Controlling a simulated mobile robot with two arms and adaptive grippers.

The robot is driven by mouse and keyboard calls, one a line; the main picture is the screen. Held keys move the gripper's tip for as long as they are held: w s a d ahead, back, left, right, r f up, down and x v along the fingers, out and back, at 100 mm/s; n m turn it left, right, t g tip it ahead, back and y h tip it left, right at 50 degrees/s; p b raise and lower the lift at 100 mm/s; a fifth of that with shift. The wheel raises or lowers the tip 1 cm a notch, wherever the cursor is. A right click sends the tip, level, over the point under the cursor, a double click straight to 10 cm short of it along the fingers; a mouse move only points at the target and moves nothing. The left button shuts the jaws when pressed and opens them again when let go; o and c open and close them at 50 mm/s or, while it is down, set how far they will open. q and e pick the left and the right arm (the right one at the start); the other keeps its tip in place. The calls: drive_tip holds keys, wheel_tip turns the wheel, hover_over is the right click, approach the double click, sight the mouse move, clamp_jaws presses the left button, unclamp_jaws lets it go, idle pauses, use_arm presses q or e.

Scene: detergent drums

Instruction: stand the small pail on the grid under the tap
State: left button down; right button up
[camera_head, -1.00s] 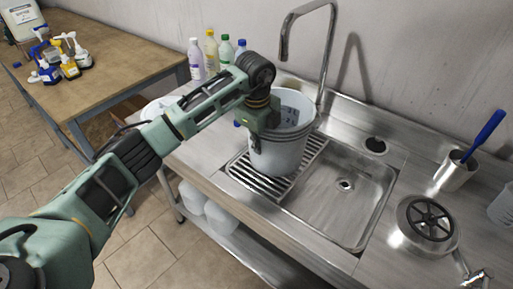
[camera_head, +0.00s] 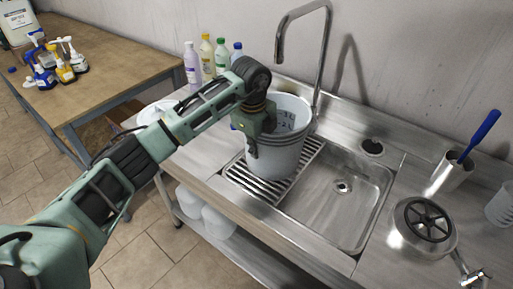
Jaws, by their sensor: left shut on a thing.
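The small pail (camera_head: 276,155) is a light grey-white bucket, upright over the slatted metal grid (camera_head: 245,180) at the left of the sink. Whether its base touches the slats cannot be told. The tap (camera_head: 322,55) arches up behind the pail, and its spout end (camera_head: 280,52) hangs above the pail's rim. My left gripper (camera_head: 258,135) is shut on the pail's near left wall at the rim; its fingers are partly hidden. My right gripper is not in view.
The sink basin (camera_head: 345,200) lies right of the grid. Several bottles (camera_head: 206,55) stand behind on the left. A metal cup with a blue-handled brush (camera_head: 449,172) and a round metal vessel (camera_head: 424,222) stand at the right. A wooden table (camera_head: 110,75) is at the left.

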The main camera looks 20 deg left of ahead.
use_arm(q)
drive_tip(key=shift+f, duration=0.2)
drive_tip(key=c, duration=1.7)
unclamp_jaws()
drive_tip(key=shift+c, duration=0.2)
